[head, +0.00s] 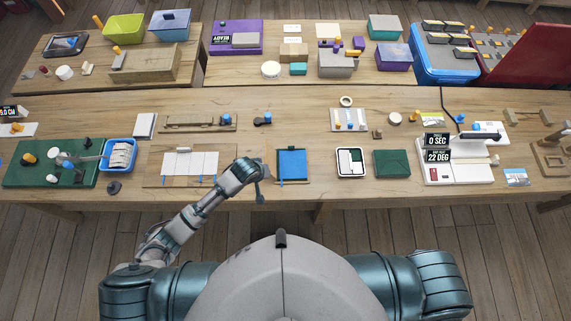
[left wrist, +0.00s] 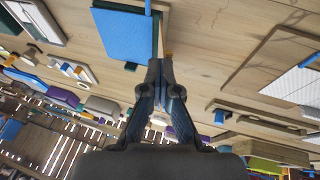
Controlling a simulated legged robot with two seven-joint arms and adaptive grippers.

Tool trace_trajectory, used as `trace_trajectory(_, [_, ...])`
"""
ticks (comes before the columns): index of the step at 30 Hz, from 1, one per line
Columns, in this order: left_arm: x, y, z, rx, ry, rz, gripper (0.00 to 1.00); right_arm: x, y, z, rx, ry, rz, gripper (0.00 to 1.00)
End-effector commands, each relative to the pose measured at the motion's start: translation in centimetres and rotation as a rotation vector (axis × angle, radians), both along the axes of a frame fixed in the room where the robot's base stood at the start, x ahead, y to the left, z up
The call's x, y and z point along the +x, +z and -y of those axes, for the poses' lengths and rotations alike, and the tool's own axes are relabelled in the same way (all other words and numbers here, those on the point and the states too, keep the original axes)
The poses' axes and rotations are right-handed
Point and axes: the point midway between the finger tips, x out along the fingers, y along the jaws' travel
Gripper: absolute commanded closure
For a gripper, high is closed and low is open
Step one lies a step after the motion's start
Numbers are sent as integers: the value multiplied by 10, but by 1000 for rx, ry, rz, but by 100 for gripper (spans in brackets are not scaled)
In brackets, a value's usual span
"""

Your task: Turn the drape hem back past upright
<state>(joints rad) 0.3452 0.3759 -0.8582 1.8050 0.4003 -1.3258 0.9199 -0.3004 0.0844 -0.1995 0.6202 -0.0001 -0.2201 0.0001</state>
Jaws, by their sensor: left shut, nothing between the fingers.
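A flat blue sheet (head: 291,163), which looks like the drape, lies on a thin board between my left gripper and the white framed tray. It also shows in the left wrist view (left wrist: 130,32), at the upper left of the fingers. I cannot make out whether its hem is folded. My left gripper (head: 260,198) is just left of the sheet, near the table's front edge. In the left wrist view its fingers (left wrist: 160,66) are shut and empty, close to the board's edge and a small orange piece (left wrist: 168,54). My right gripper is out of view.
A wooden board with white panels (head: 190,163) lies left of my gripper. A white framed tray (head: 351,163) and a green box (head: 392,164) stand to the right. Bins (head: 124,28) are on the back tables. Bare wood lies behind the blue sheet.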

Motion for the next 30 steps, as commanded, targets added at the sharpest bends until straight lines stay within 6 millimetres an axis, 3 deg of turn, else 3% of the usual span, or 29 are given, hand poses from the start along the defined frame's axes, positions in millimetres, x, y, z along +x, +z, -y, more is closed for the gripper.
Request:
trace_trajectory(9, [1,3,2,10,-1,5,100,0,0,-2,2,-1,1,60])
trace_trajectory(20, [1,11,27,188,-2,9,100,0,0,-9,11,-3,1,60])
trace_trajectory(28, [0,12,28,206,1,11,100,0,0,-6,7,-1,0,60])
trace_trajectory(29, [0,12,28,205,1,11,97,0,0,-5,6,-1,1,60])
trace_trajectory(30, [1,12,28,205,1,11,87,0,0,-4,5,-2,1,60])
